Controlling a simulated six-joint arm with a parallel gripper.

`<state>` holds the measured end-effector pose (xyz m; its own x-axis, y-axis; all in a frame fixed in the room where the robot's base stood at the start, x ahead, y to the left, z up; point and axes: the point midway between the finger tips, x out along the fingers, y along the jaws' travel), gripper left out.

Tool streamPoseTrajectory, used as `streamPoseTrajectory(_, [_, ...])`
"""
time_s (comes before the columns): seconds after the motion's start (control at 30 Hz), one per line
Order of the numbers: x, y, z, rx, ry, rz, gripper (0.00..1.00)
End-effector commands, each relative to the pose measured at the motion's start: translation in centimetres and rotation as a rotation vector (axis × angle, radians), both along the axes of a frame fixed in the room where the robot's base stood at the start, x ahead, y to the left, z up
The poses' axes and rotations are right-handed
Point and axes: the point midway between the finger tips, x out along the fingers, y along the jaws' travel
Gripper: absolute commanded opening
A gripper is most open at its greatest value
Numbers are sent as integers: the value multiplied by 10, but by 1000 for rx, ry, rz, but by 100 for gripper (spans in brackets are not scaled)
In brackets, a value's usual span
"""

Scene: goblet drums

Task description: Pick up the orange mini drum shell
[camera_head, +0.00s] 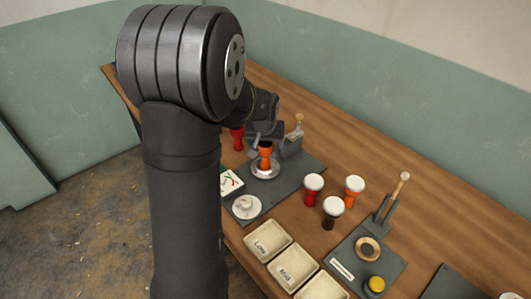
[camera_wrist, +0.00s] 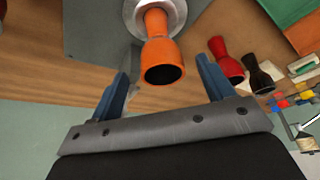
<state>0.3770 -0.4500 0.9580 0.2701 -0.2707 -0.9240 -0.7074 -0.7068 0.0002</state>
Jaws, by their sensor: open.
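The orange mini drum shell (camera_head: 265,150) stands on a round silver plate (camera_head: 263,172) on a dark mat. In the wrist view the orange shell (camera_wrist: 161,55) shows its open, hollow end towards me, with the silver disc (camera_wrist: 180,12) behind it. My gripper (camera_wrist: 163,68) is open, with one blue-grey finger on either side of the shell's open end. Gaps show between the fingers and the shell in this view. In the head view my gripper (camera_head: 264,134) is at the shell's upper end, and my arm hides part of the area.
A red shell (camera_head: 237,133) stands behind the plate. White-topped red (camera_head: 313,187), orange (camera_head: 354,188) and black (camera_head: 332,211) drums stand to the right. Labelled trays (camera_head: 268,240) line the front edge. A stand with a wooden-headed tool (camera_head: 391,197) is farther right.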

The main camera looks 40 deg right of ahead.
Motion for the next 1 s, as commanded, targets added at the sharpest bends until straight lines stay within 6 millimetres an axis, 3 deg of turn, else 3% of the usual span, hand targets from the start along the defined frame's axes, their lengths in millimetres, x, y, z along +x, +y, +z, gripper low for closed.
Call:
streamPoseTrajectory(0.47, [17, -14, -45, 2, 1, 0, 74])
streamPoseTrajectory(0.77, [18, -16, -49, -1, -1, 0, 74])
streamPoseTrajectory(1.0, [18, -16, -49, 0, 0, 0, 31])
